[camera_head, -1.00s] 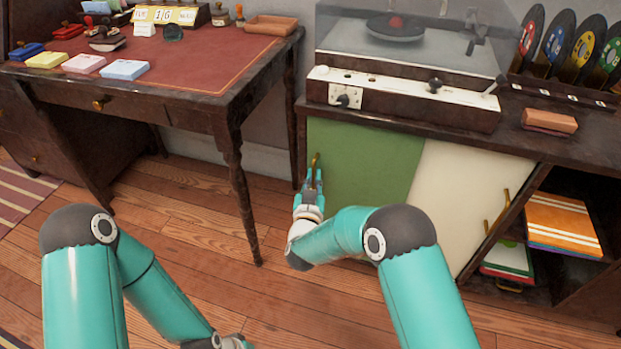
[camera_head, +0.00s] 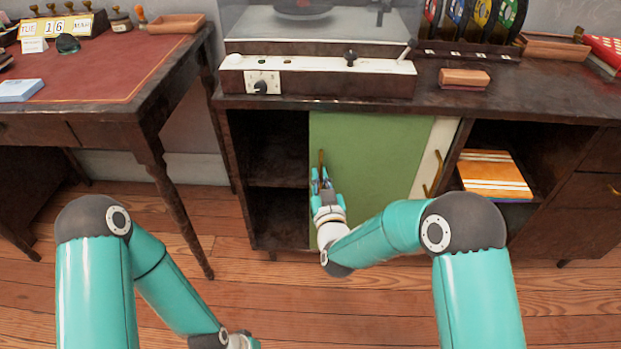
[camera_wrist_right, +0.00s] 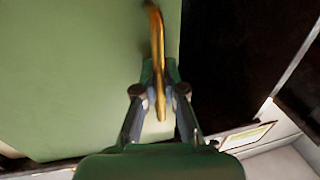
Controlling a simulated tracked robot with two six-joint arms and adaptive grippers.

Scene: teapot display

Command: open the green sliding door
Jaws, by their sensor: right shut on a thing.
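The green sliding door (camera_head: 375,155) stands in the middle of the dark cabinet, with an open dark compartment showing to its left. It overlaps most of the cream door (camera_head: 434,160), which shows as a strip on its right. My right gripper (camera_head: 321,178) is shut on the brass handle (camera_head: 321,160) near the green door's left edge. In the right wrist view the fingers close around the brass handle (camera_wrist_right: 157,60) on the green panel (camera_wrist_right: 80,80). My left arm reaches down at the lower left; its gripper (camera_head: 240,342) is cut by the bottom edge and its jaws cannot be seen.
A record player (camera_head: 318,76) sits on the cabinet top, with a brick-coloured block (camera_head: 464,78) beside it. The right shelf holds orange-striped sleeves (camera_head: 494,175). A desk (camera_head: 120,90) stands at the left. The wooden floor in front is clear.

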